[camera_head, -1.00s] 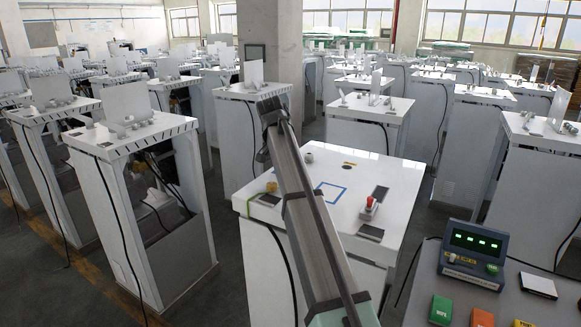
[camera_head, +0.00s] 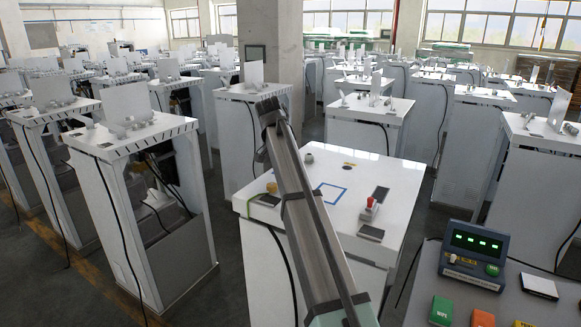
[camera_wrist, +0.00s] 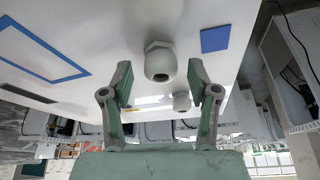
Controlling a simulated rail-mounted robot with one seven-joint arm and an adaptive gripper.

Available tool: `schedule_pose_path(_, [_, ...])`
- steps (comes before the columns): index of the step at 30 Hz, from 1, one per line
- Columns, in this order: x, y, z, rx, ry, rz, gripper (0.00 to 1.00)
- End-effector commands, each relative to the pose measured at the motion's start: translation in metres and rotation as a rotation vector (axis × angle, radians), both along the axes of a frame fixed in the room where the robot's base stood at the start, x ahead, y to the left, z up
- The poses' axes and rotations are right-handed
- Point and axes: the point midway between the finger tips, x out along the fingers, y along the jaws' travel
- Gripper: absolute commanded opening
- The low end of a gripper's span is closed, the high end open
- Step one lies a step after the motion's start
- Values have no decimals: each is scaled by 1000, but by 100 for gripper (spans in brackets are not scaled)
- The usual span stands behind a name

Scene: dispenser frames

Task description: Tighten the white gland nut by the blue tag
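The white gland nut (camera_wrist: 160,61) shows in the wrist view, with a hex collar and a rounded end, on the white panel top (camera_wrist: 110,22). The solid blue tag (camera_wrist: 215,39) lies on the panel beside it, to its right. My gripper (camera_wrist: 159,75) is open, with one finger on each side of the nut in the picture and visible gaps on both sides. I cannot tell how far the fingertips are from the panel. In the head view my arm hides the gripper, this nut and the tag.
A second white fitting (camera_wrist: 181,102) stands beyond the nut. In the head view the cabinet top (camera_head: 400,190) carries a blue outlined square (camera_head: 330,193), a red button (camera_head: 369,207) and a white fitting (camera_head: 309,158). A control box (camera_head: 474,250) stands at lower right.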

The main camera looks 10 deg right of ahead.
Motion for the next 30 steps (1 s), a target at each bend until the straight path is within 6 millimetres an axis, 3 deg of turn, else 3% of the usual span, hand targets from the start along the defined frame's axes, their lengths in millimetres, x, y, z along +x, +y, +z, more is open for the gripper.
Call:
schedule_pose_path(8, [-1,4,11,0,-2,2,60])
schedule_pose_path(21, [-18,29,83,0,-2,1,60])
schedule_pose_path(30, [-25,38,110,0,0,0,60])
